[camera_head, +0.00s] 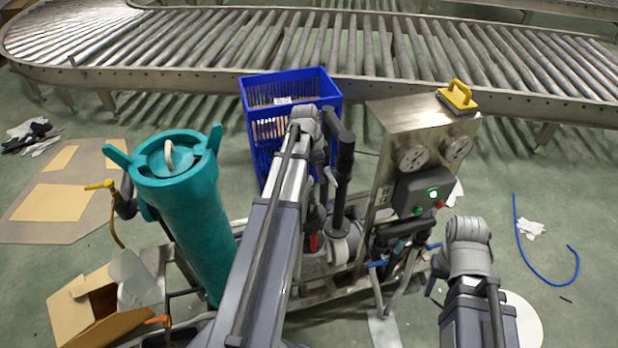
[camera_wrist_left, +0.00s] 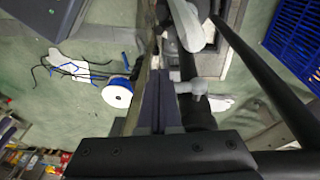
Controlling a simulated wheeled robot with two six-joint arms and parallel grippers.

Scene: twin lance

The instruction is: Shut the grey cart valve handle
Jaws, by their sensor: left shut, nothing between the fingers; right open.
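My left gripper (camera_wrist_left: 158,72) is shut and empty, its dark fingers pressed together in the left wrist view. A light grey handle-like piece (camera_wrist_left: 192,87) sits just right of the fingers, against a dark pipe; I cannot tell if they touch. In the head view my left arm covers much of the cart's middle, and its gripper is mostly hidden near the black upright pipe. A pale grey fitting (camera_head: 342,243) shows at that pipe's foot; the valve handle cannot be clearly made out there. My right gripper (camera_head: 434,287) shows only in part beside the cart's right end, open.
A teal filter vessel (camera_head: 185,205) stands on the cart's left, with a yellow-handled valve (camera_head: 100,185) beside it. A steel control panel (camera_head: 425,118) with gauges stands right. A blue crate (camera_head: 318,88) is behind, before the roller conveyor (camera_head: 200,75). A cardboard box (camera_head: 85,305) lies front left.

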